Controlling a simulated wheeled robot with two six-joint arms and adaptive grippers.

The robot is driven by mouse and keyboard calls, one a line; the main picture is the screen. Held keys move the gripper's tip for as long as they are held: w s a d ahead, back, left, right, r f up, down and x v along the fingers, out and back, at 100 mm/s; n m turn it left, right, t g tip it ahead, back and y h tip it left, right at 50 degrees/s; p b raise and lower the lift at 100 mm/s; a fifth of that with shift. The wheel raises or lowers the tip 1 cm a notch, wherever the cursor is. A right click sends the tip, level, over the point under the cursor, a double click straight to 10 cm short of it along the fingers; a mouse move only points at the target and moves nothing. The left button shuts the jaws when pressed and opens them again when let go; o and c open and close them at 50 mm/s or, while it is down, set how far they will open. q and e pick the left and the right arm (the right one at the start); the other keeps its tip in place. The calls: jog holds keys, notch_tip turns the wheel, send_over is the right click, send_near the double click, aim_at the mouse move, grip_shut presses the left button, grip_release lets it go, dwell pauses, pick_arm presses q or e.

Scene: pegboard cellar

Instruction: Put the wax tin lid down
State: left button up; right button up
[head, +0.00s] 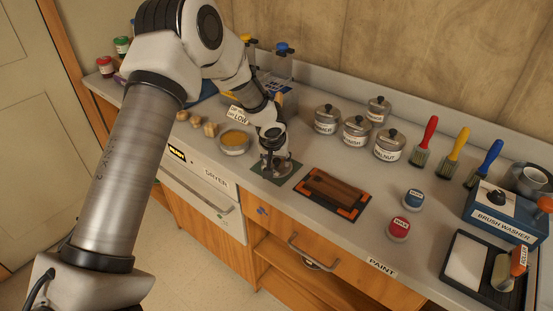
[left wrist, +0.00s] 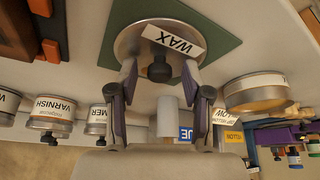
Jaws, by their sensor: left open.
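The wax tin lid (left wrist: 133,42) is a round metal disc with a dark knob and a WAX label. It lies on a dark green mat (left wrist: 222,42), which also shows on the counter in the head view (head: 293,173). My left gripper (left wrist: 160,76) is open, its fingers on either side of the knob with gaps visible. In the head view my left gripper (head: 273,158) is low over the mat and hides part of the lid. An open round tin with amber contents (head: 235,141) stands left of the mat. My right gripper is out of view.
A dark brown board with orange corners (head: 333,191) lies right of the mat. Lidded canisters (head: 355,132) stand behind it. Blue (head: 413,199) and red (head: 399,228) jars are farther right. The counter's front edge is close to the mat.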

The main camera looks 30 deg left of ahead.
pick_arm(q)
jog(key=shift+r+p, duration=0.35)
jog(key=b+v, duration=0.2)
jog(key=v, duration=0.9)
jog(key=shift+s+r, duration=0.2)
jog(key=shift+r, duration=0.05)
jog(key=shift+d, duration=0.1)
